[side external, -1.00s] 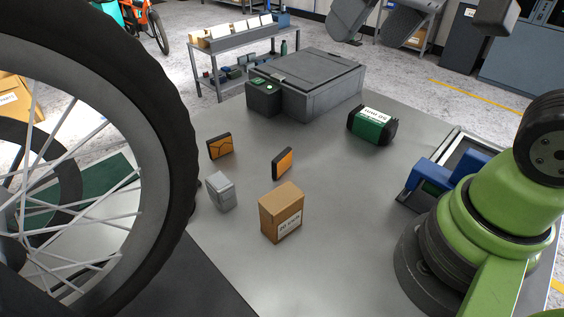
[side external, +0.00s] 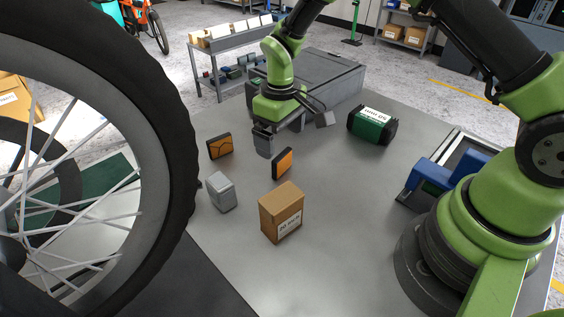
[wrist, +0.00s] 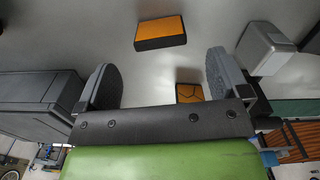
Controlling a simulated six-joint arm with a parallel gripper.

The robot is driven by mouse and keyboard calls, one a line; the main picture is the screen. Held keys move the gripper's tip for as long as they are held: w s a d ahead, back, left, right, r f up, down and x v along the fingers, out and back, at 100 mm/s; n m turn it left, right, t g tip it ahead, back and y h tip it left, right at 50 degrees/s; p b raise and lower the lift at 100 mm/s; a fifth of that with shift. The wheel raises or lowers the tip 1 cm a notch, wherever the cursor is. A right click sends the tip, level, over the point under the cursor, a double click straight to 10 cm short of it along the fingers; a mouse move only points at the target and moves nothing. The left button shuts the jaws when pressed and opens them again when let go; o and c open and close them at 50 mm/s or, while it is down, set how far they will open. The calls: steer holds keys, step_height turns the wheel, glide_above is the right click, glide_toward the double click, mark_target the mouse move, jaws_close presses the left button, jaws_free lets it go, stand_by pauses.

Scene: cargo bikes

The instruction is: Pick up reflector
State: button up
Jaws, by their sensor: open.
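Two orange reflectors with dark edges stand on the grey table. One reflector (side external: 282,161) is near the table's middle and shows at the top of the wrist view (wrist: 161,28). The other, a reflector with dark lines on its face (side external: 219,146), is farther left; it shows lower in the wrist view (wrist: 189,92), partly hidden by my gripper. My gripper (side external: 295,132) is open and empty above the table, behind the middle reflector. In the wrist view its fingers (wrist: 161,80) are wide apart, with the middle reflector beyond them and the lined one near the right finger.
A small grey box (side external: 221,191) and a brown carton (side external: 282,213) stand in front of the reflectors. A large grey case (side external: 322,85) is behind my gripper. A green-and-black pack (side external: 371,126) lies to the right. A bike wheel (side external: 178,120) fills the left side.

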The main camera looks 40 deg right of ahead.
mark_target(280, 162)
step_height(280, 162, down, 7)
steer(key=shift+f, duration=0.2)
steer(key=c, duration=1)
